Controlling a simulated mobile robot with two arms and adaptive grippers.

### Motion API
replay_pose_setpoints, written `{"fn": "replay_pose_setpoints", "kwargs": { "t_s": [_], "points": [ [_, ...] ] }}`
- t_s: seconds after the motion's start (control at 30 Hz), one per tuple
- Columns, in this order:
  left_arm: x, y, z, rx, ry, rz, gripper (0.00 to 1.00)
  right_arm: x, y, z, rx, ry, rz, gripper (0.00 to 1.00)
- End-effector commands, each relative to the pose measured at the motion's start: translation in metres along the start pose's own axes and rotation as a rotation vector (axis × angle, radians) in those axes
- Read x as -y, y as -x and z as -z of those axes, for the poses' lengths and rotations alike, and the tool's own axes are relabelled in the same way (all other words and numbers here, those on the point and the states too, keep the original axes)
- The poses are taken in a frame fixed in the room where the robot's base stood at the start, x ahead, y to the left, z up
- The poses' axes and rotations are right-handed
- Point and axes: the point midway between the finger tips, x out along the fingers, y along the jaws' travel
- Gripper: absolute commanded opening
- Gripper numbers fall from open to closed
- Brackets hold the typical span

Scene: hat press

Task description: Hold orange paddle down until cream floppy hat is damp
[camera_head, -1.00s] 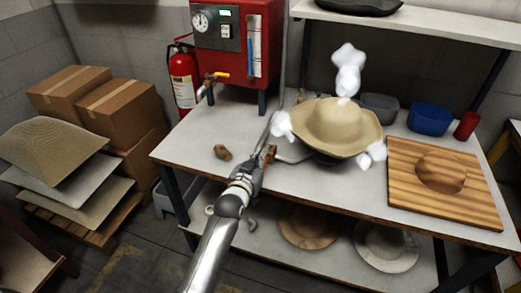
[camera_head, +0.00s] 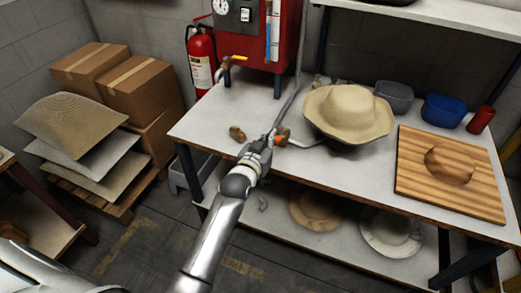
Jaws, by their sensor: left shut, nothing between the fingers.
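The cream floppy hat (camera_head: 348,112) sits on a dark support on the workbench, brim spread out; no steam shows around it. The orange paddle (camera_head: 283,133) is at the end of a metal bar to the left of the hat. My left gripper (camera_head: 272,138) is shut and empty, right at the paddle's left side; I cannot tell whether it touches. The fingertips partly hide the paddle. My right gripper is not in view.
The red boiler (camera_head: 258,45) stands at the back of the bench (camera_head: 222,118). A wooden hat block (camera_head: 425,195) lies at the right, with a grey bowl (camera_head: 390,96), blue bin (camera_head: 443,110) and red cup (camera_head: 481,120) behind. A small brown lump (camera_head: 237,133) lies left of my gripper.

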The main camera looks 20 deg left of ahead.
Motion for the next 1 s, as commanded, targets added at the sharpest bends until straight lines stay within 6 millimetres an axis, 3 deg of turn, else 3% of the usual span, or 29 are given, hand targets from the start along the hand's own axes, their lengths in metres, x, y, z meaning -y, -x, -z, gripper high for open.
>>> {"fn": "replay_pose_setpoints", "kwargs": {
  "t_s": [0.2,0.4,0.6,1.0],
  "points": [
    [0.000,0.036,-0.002,-0.002,-0.001,0.000,0.00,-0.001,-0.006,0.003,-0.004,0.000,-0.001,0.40],
    [0.000,0.061,-0.001,-0.002,-0.001,0.000,0.00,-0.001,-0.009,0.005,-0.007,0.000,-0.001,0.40],
    [0.000,0.070,0.000,-0.003,-0.001,0.000,0.00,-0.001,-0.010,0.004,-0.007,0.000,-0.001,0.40],
    [0.000,0.071,0.000,-0.003,-0.001,0.000,0.00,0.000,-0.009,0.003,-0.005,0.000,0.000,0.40]
  ]
}}
